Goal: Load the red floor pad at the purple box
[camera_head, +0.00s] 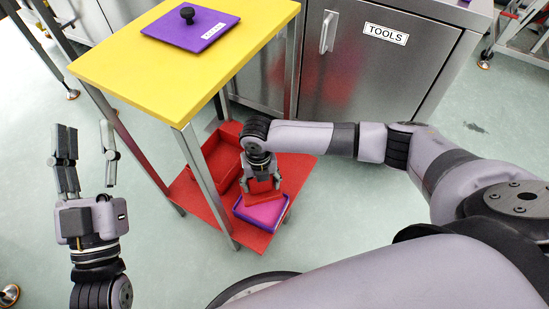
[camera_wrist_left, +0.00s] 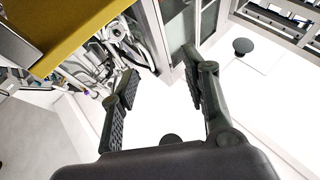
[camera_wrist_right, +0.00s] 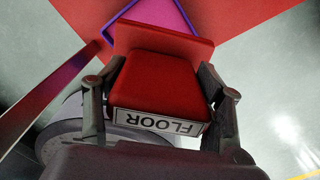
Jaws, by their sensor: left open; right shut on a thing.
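The red floor pad (camera_head: 264,199) is in my right gripper (camera_head: 262,186), just above the purple box. In the right wrist view, the fingers close on both sides of the pad's red block (camera_wrist_right: 158,82), whose white label reads FLOOR upside down. The purple box (camera_head: 280,223) is shallow, with a pink-looking inside, and stands on the red lower shelf. Its purple rim (camera_wrist_right: 118,20) also shows beyond the pad in the right wrist view. I cannot tell whether pad and box touch. My left gripper (camera_head: 85,142) is open, empty and away to the left.
A yellow tabletop (camera_head: 150,75) on metal legs stands over the red shelf (camera_head: 240,240). A purple lid (camera_head: 175,35) with a black knob lies on it. A red bin (camera_head: 212,165) sits beside the box. A steel TOOLS cabinet (camera_head: 350,80) stands behind.

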